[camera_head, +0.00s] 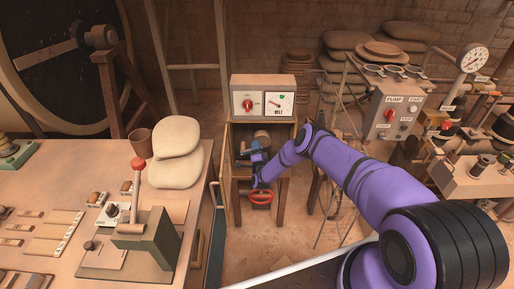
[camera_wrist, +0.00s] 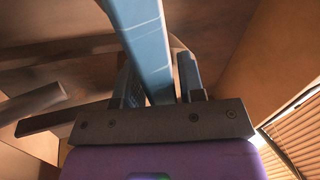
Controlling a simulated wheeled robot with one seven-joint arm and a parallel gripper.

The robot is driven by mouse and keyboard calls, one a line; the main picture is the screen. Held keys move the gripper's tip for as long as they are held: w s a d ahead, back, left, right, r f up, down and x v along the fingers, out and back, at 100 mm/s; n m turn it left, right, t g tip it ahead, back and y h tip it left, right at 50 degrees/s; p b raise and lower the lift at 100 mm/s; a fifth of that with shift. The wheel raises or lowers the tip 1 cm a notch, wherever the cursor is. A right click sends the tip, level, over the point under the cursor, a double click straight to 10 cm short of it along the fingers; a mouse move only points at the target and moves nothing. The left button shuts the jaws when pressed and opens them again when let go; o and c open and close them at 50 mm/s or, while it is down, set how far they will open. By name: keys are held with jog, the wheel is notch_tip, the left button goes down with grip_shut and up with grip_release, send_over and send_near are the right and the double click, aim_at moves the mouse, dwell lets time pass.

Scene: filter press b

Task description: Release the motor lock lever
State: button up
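A long blue bar (camera_wrist: 147,45), which looks like the motor lock lever, stands between the two fingers of my gripper (camera_wrist: 160,80) in the wrist view. The fingers lie close on either side of the bar. I cannot tell whether both touch it. In the head view my gripper (camera_head: 255,160) is in the front opening of the wooden cabinet (camera_head: 284,133), under the BELT panel. A grey and brown motor-like part (camera_head: 262,137) sits inside behind it. There the lever is too small to tell apart from my gripper.
The BELT panel (camera_head: 263,101), with a red knob and a dial, is on top of the cabinet. A red handwheel (camera_head: 261,197) is just below my gripper. A workbench (camera_head: 40,190) with a red-knobbed lever (camera_head: 138,166) stands at left. A pump panel (camera_head: 393,115) stands at right.

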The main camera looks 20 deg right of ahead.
jog(key=v, duration=1)
jog(key=shift+s+f, duration=0.15)
jog(key=shift+s, duration=0.1)
